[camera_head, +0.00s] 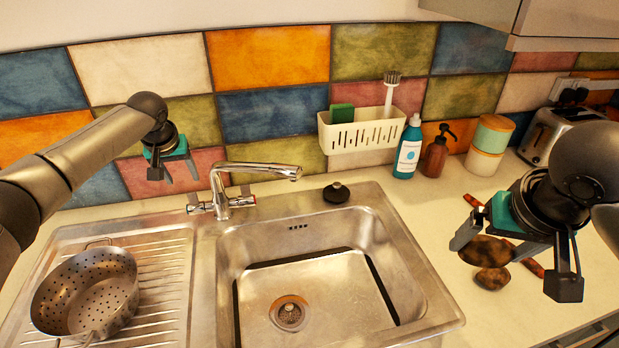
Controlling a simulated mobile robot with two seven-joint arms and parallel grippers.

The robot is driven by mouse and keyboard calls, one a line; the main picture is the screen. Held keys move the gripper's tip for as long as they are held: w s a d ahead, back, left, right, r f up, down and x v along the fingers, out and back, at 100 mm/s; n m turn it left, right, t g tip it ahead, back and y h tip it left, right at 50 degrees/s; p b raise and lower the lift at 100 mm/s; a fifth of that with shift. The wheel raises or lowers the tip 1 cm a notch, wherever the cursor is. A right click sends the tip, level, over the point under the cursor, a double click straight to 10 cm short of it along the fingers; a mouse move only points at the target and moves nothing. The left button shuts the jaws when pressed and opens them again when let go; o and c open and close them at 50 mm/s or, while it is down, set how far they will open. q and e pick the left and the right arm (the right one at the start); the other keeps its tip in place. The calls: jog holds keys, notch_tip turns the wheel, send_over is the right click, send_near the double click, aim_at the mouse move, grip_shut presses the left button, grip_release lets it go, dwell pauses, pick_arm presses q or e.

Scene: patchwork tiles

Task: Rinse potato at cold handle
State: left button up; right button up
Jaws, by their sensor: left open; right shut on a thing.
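A brown potato (486,250) sits between the fingers of my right gripper (517,262), over the counter right of the sink. A second brown potato (492,279) lies just below it in the picture. The chrome tap (222,187) stands behind the sink (300,275), its spout pointing right over the basin. It has a handle on the left (194,205) and one on the right (243,199) with a red mark. Which one is cold is hard to tell, though the red mark is on the right one. My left gripper (172,175) is open and empty, left of and above the tap.
A metal colander (86,293) stands on the drainboard. A black stopper (336,193) lies behind the basin. A white caddy (362,132), blue bottle (408,148), brown soap dispenser (436,155), canisters (487,148) and toaster (550,137) line the back. The basin is empty.

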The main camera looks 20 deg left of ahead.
aim_at(191, 193)
pick_arm(q)
jog(key=b+x, duration=0.1)
jog(key=x, duration=0.5)
jog(key=shift+w+f, duration=0.2)
jog(key=shift+f, duration=0.15)
pick_arm(e)
jog(key=shift+f, duration=0.8)
pick_arm(q)
jog(key=shift+b+x, duration=0.85)
jog(key=shift+x, duration=0.4)
pick_arm(e)
jog(key=shift+f, duration=0.6)
pick_arm(q)
grip_shut()
